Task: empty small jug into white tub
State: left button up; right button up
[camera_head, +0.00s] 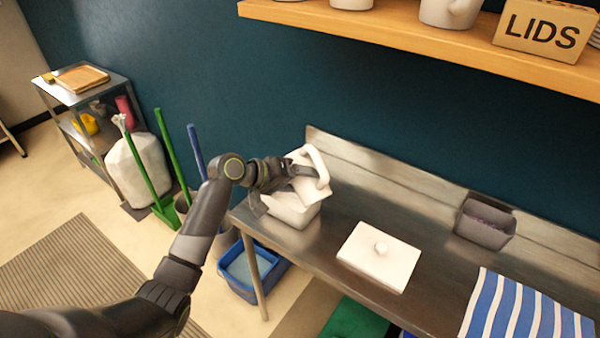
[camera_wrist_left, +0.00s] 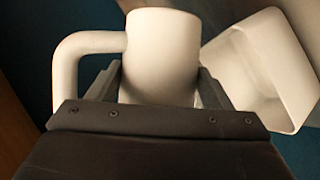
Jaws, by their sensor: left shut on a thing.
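The small white jug (camera_head: 319,163) is held by my left gripper (camera_head: 296,172) above the white tub (camera_head: 296,212). The jug looks tilted, and its handle is at the upper right in the head view. In the left wrist view the jug (camera_wrist_left: 163,58) sits between both fingers, with its handle at the left. The pale inside of the tub (camera_wrist_left: 262,72) shows to the right of the jug there, at a slant to it. The jug's mouth and contents are hidden. My right gripper is not in view.
A white lid (camera_head: 378,257) with a knob lies on the steel counter, right of the tub. A grey container (camera_head: 485,223) with dark purple contents stands at the back right. A blue-striped cloth (camera_head: 527,310) lies at the front right. A shelf (camera_head: 420,35) runs above.

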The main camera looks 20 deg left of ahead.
pick_arm(q)
jog(key=shift+w+a+f+n+h, duration=0.1)
jog(key=shift+f+n+h, duration=0.1)
jog(key=shift+n+h, duration=0.2)
jog(key=shift+w+f+g, duration=0.1)
jog(key=shift+f+g, duration=0.2)
jog(key=shift+g, duration=0.1)
jog(key=f+n+h+b, duration=0.1)
jog(key=w+a+f+n+g+h+b, duration=0.1)
jog(key=b, duration=0.1)
jog(key=shift+a+f+n, duration=0.1)
jog(key=shift+f+n, duration=0.1)
jog(key=shift+n, duration=0.1)
jog(key=shift+w+a+r+n+h+b, duration=0.4)
jog(key=shift+w+a+n+h, duration=0.15)
jog(key=shift+n+h, duration=0.35)
jog(key=shift+a+r, duration=0.1)
jog(key=shift+r, duration=0.05)
jog(key=shift+g, duration=0.3)
